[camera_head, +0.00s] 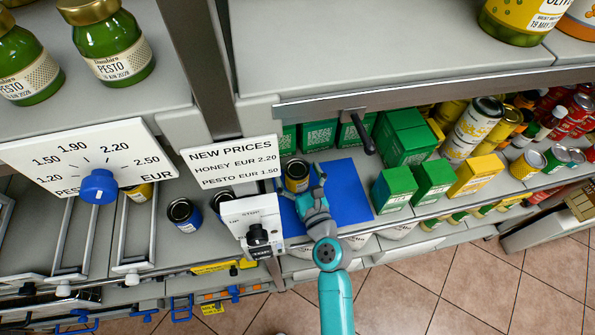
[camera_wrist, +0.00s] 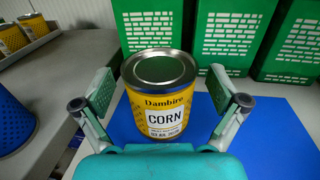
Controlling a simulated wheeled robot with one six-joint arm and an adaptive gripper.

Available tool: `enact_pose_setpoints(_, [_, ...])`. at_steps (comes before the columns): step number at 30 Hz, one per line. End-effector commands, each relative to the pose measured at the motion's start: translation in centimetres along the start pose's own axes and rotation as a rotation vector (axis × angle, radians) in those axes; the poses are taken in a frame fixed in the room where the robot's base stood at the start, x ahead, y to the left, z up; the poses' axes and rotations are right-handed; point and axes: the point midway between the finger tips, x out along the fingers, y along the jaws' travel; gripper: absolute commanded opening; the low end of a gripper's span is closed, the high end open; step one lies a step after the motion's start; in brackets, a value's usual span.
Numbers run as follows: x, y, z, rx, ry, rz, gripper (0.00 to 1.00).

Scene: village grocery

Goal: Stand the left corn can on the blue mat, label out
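A yellow corn can (camera_head: 297,176) stands upright on the blue mat (camera_head: 348,196) in the head view. In the wrist view the corn can (camera_wrist: 162,112) shows its grey lid, and its white CORN label faces my wrist camera. My gripper (camera_head: 305,190) is open at the can, with one finger on each side. In the wrist view gaps show between both fingers and the can. The can's lower front is partly hidden by the gripper body. The blue mat (camera_wrist: 265,135) shows mostly to the right of the can.
Green boxes (camera_head: 403,135) stand behind and right of the mat. A white lever box (camera_head: 248,217) stands left of it, with a blue can (camera_head: 184,214) farther left. A price sign (camera_head: 235,162) and upper shelf hang close above. In the wrist view, yellow cans (camera_wrist: 12,40) stand left.

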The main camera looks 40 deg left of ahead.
Motion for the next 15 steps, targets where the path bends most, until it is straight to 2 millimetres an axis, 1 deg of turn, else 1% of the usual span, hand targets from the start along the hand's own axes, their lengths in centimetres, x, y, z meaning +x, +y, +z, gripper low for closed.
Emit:
enact_pose_setpoints(5, [-0.1,0.0,-0.1,0.000,0.002,0.000,0.97])
enact_pose_setpoints(8, [-0.5,0.0,-0.1,0.000,0.003,0.000,0.97])
enact_pose_setpoints(11, [-1.5,0.0,-0.2,0.000,0.003,-0.001,0.97])
enact_pose_setpoints(15, [-3.9,0.0,-0.2,0.001,0.003,-0.001,0.97])
